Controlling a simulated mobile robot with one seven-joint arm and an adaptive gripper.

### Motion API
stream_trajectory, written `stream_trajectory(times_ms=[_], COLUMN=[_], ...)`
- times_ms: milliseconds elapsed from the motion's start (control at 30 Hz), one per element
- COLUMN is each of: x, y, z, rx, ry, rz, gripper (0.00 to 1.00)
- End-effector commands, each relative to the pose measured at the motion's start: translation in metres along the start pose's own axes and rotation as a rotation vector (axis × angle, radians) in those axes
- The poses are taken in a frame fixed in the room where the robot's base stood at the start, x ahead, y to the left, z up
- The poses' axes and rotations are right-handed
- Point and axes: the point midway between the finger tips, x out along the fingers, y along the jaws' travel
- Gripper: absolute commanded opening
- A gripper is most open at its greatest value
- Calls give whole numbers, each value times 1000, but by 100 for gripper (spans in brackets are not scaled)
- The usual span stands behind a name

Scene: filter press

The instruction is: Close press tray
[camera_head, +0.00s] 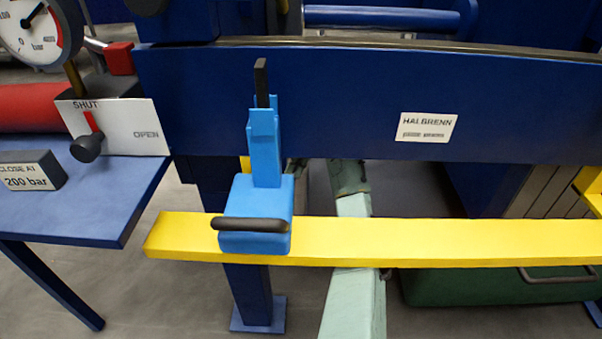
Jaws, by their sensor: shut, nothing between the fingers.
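A dark green tray (450,289) with a grey bar handle (553,279) shows low at the right. It lies below and behind the yellow rail (410,238), which covers its upper part. The tray's right end is cut by the picture edge, so I cannot tell how far out it stands. A pale mint-green long shape (352,304) rises from the bottom edge and passes behind the yellow rail. Its upper part shows again above the rail, left of the tray. I cannot make out my gripper or its fingertips anywhere in the picture.
A blue slider (265,205) with a black handle (250,224) sits on the rail. A dark blue beam (330,98) spans above. At left are a blue shelf (100,207), a gauge (38,28) and a SHUT/OPEN lever (88,145).

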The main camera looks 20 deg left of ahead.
Motion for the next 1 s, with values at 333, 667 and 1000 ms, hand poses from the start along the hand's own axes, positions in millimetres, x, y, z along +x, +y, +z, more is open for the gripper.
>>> stream_trajectory(times_ms=[333, 667, 1000], x=[74, 75, 73], y=[-1, 0, 0], z=[0, 32, 38], rx=[0, 1, -2], ry=[0, -1, -1], rz=[-4, 1, 0], gripper=[0, 0, 0])
